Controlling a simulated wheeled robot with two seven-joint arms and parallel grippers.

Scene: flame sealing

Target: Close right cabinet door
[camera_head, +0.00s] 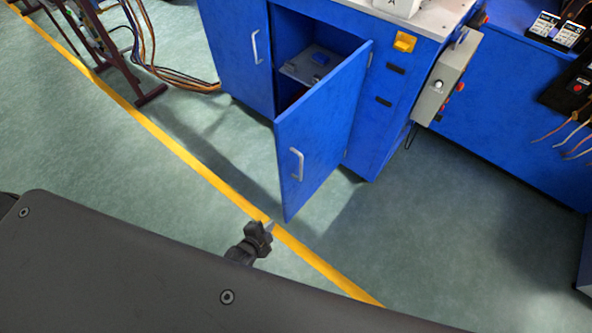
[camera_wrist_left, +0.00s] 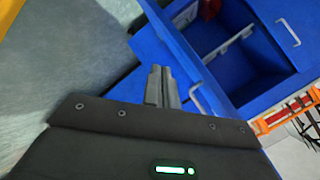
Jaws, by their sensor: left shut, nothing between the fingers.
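The right cabinet door (camera_head: 318,135) is blue and stands open, swung out from the blue cabinet (camera_head: 400,105). Its pale bar handle (camera_head: 297,164) is on the outer face, near the free edge. My left gripper (camera_head: 268,228) is below and slightly left of the door's lower free corner in the head view, apart from it in the picture. In the left wrist view its two fingers (camera_wrist_left: 161,72) are together and empty, with blue panels beyond them. A pale handle (camera_wrist_left: 198,100) shows just right of the fingertips. My right gripper is in neither view.
The left door (camera_head: 236,45) is closed. A grey plate with a blue part (camera_head: 315,65) lies inside the open compartment. A grey control box (camera_head: 443,80) hangs on the cabinet's right side. Green floor with a yellow line (camera_head: 190,158) is clear before the cabinet.

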